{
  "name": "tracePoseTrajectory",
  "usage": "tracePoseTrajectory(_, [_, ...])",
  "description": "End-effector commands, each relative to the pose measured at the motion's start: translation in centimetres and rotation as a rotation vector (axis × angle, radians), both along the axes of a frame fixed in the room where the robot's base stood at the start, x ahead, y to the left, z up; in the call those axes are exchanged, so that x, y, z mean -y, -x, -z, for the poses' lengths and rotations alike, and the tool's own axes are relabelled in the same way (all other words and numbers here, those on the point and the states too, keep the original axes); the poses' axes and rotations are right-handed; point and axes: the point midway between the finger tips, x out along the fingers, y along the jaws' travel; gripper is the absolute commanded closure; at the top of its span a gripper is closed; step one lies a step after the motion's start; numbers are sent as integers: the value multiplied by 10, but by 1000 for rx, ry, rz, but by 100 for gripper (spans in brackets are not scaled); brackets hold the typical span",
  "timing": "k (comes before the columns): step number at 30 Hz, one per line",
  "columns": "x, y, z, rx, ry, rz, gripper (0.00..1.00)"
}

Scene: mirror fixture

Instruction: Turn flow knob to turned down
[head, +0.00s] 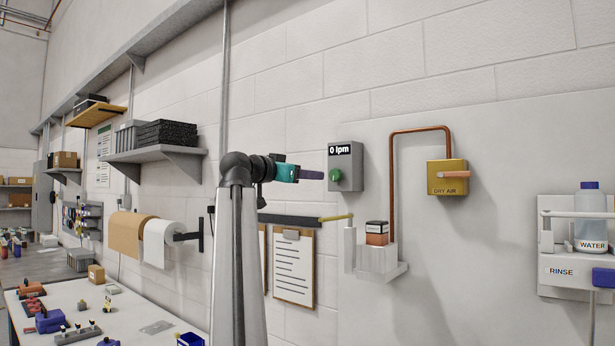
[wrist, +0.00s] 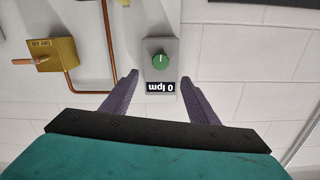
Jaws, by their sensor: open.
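The flow knob (head: 336,175) is a round green knob on a grey wall-mounted box (head: 357,165). A black display above it reads "0 lpm". In the wrist view, which is upside down, the green knob (wrist: 160,60) shows a pale pointer mark and the display (wrist: 160,88) sits below it. My gripper (head: 318,174) is left of the box in the head view, pointing at it. In the wrist view my gripper (wrist: 160,78) has its two purple fingers spread apart, one on each side of the box's image. The fingers look clear of the knob, with nothing between them.
A yellow "DRY AIR" box (head: 447,180) with an orange handle and a copper pipe (head: 394,180) is right of the knob box. A small wall shelf (head: 385,273) holding an orange-and-black box is below. A rinse station (head: 575,270) is far right; a workbench (head: 150,320) is lower left.

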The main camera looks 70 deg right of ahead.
Motion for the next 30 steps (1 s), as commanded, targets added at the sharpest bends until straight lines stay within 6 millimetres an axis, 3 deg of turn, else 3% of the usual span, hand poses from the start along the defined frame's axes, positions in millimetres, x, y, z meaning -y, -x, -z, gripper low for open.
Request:
tracePoseTrajectory(18, [-26, -7, 0, 0, 0, 0, 46])
tracePoseTrajectory(30, [-27, -7, 0, 0, 0, -1, 46])
